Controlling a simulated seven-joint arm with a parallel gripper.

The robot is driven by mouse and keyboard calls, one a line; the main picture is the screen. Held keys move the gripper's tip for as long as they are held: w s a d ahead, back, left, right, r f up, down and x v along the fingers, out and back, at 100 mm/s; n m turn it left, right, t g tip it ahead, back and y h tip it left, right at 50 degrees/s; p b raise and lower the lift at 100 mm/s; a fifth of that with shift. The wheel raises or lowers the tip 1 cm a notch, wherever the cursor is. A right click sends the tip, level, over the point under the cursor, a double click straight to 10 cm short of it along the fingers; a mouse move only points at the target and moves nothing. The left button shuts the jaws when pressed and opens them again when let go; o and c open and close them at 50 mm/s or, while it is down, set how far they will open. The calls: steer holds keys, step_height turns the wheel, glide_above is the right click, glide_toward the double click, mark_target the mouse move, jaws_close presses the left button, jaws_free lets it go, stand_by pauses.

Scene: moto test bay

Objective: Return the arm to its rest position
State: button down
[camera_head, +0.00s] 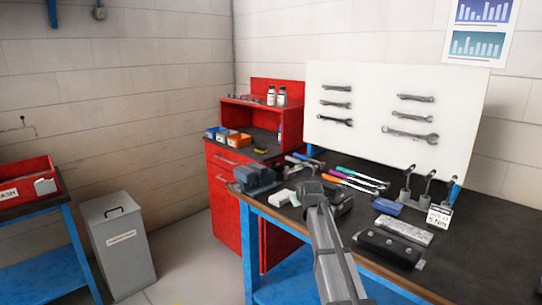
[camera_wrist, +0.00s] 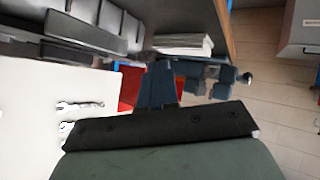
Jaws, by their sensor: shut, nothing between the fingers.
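My arm (camera_head: 333,255) rises from the bottom of the head view and reaches over the dark workbench (camera_head: 465,265). Its end is near the bench's left part, where the gripper is hard to make out against the dark top. The fingers are together and hold nothing. The blue-grey vise (camera_head: 255,178) sits at the bench's left corner, left of my arm in the head view.
A black case (camera_head: 388,249), a grey metal plate (camera_head: 404,230), a blue box (camera_head: 387,206) and coloured-handled tools (camera_head: 358,178) lie right of my arm. A white wrench board (camera_head: 375,112) stands behind. A red cabinet (camera_head: 226,202) and grey bin (camera_head: 120,250) stand left, with open floor between.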

steer(key=s+a+f+m+g, duration=0.25)
steer(key=s+a+f, duration=0.35)
steer(key=a+f, duration=0.4)
steer(key=s+a+f+m+g+h, duration=0.1)
steer(key=s+a+f+m+g, duration=0.4)
steer(key=s+f, duration=0.7)
steer(key=s+a+f+m+g+h, duration=0.1)
steer(key=s+a+f+m+g, duration=0.15)
steer(key=s+a+f, duration=0.7)
steer(key=s+d+f+n+g+h, duration=0.15)
steer(key=s+d+f+g, duration=0.35)
steer(key=s+d+f, duration=1.6)
steer(key=s+d+f+n+g+y, duration=0.1)
steer(key=s+d, duration=0.4)
steer(key=s, duration=0.5)
steer(key=s+d+f+n+g+y, duration=0.1)
steer(key=s+d+f, duration=0.3)
steer(key=s, duration=0.7)
steer(key=shift+s+d+f+n+g, duration=0.25)
steer(key=shift+d+n+g, duration=0.1)
steer(key=shift+n+g, duration=0.15)
